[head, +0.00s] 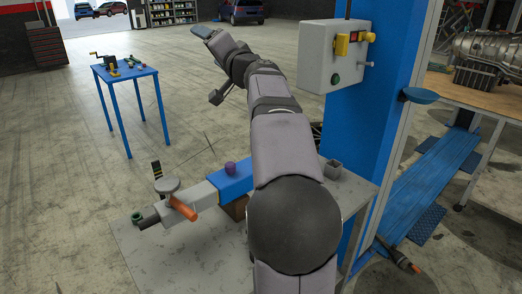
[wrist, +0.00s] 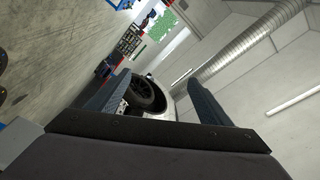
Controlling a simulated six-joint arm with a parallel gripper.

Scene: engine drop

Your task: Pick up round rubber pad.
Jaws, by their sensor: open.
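A round grey disc (head: 167,185), which looks like the round rubber pad, sits at the near-left end of the grey and blue lift arm (head: 203,193) in the head view. An orange handle (head: 183,208) is just below it. My gripper (head: 203,32) is raised high at the upper middle, far above and apart from the disc. In the wrist view my gripper (wrist: 160,80) has its two fingers spread, with nothing held between them. The wrist view looks across the hall and ceiling, and the disc does not show there.
A grey table (head: 190,265) stands below the lift arm, with a purple cylinder (head: 230,168) and a green ring (head: 136,217) nearby. A blue post (head: 362,110) with a control box (head: 330,55) rises at right. A small blue table (head: 124,73) stands back left.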

